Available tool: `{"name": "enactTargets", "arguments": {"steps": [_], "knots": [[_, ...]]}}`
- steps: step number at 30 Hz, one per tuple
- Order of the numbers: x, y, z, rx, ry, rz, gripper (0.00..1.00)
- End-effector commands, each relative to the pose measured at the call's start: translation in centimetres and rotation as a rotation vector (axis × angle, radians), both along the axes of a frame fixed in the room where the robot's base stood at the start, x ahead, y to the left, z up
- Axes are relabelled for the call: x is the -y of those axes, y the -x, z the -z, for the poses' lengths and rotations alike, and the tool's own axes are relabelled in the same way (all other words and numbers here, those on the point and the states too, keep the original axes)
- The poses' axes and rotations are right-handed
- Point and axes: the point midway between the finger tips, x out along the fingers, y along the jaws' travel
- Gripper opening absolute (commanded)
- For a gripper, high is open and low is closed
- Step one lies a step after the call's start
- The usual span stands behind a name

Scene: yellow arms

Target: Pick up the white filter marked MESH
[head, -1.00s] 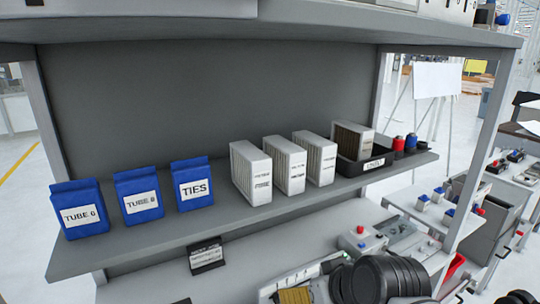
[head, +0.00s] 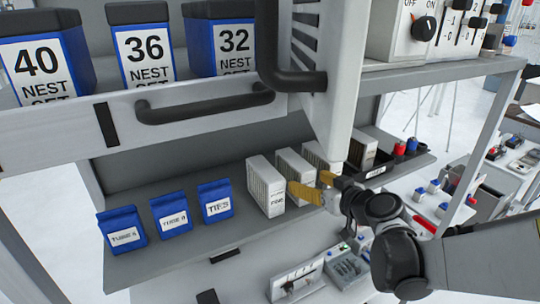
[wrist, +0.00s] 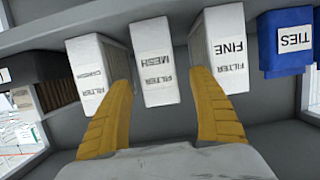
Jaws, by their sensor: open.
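The white MESH filter (wrist: 152,62) stands upright in the middle of three white filters, its label upside down in the wrist view. In the head view the MESH filter (head: 291,163) is partly hidden behind its neighbour and my gripper. My gripper (head: 309,185) has its yellow fingers open in front of the filters. In the wrist view the fingers lie one to each side of the MESH filter, overlapping the neighbours in the picture. Nothing is held. The FINE filter (wrist: 226,50) is on the right there, and another filter (wrist: 91,70) with a hard-to-read label is on the left.
Blue packs stand along the shelf, with the TIES pack (head: 215,201) nearest the filters. A black bin (head: 384,161) is at the filters' far side. A white column (head: 338,80) and a handled panel (head: 190,105) block part of the head view. A lower worktop holds small devices.

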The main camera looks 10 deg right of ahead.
Motion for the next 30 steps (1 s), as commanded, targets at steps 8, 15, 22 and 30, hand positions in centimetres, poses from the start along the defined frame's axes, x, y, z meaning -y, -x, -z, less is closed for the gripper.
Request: {"name": "enactTargets", "arguments": {"steps": [8, 15, 22, 30], "knots": [[-0.9, -2.7, 0.8, -0.001, -0.001, -0.001, 0.70], [-2.0, -6.2, 1.4, -0.001, 0.000, -0.002, 0.70], [-2.3, -7.1, 1.7, -0.001, -0.001, -0.001, 0.70], [-2.3, -7.1, 1.7, -0.002, -0.001, -0.001, 0.26]]}}
